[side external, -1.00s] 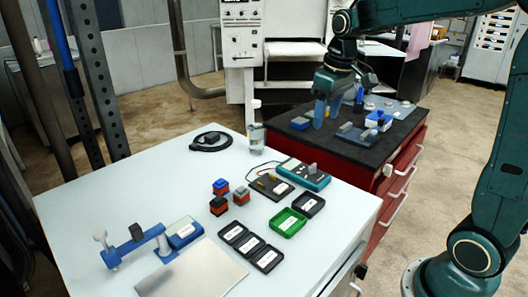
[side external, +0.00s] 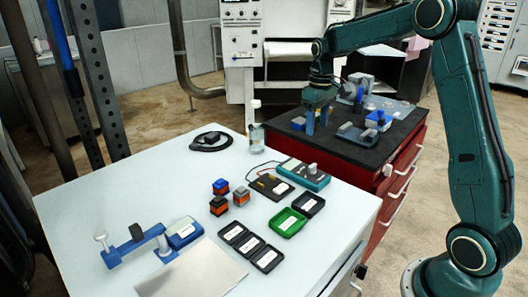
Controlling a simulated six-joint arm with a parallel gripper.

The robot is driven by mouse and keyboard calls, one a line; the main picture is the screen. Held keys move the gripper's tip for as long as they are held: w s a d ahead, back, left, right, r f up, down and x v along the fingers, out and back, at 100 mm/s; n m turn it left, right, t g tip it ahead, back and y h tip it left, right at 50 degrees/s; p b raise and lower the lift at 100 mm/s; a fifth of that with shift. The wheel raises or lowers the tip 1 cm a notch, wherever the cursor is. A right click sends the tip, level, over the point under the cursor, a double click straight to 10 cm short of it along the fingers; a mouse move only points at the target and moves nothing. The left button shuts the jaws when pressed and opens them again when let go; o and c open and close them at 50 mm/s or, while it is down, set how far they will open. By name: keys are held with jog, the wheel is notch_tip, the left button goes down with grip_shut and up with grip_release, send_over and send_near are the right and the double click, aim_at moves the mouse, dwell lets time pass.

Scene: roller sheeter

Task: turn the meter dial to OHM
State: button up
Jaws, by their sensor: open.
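The teal meter (side external: 302,175) lies near the back right edge of the white table, with a grey dial knob (side external: 312,168) standing up from it. Its dial markings are too small to read, so I cannot tell where the dial points. A black pad (side external: 268,187) with a light label sits beside the meter, with thin leads between them. My gripper (side external: 317,120) is open, pointing down over the black-topped red cabinet behind the meter. It is apart from the meter. Nothing shows clearly between its blue fingers.
Stacked blocks (side external: 218,206), a green tray (side external: 288,222) and black trays (side external: 250,246) lie in front of the meter. A clear bottle (side external: 256,132) and black cable coil (side external: 211,140) stand behind left. Several blue and grey parts crowd the black cabinet top (side external: 385,150).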

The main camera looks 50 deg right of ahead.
aim_at(313, 165)
notch_tip(313, 165, down, 14)
jog(key=shift+r, duration=0.15)
dwell(0.6)
jog(key=c, duration=1)
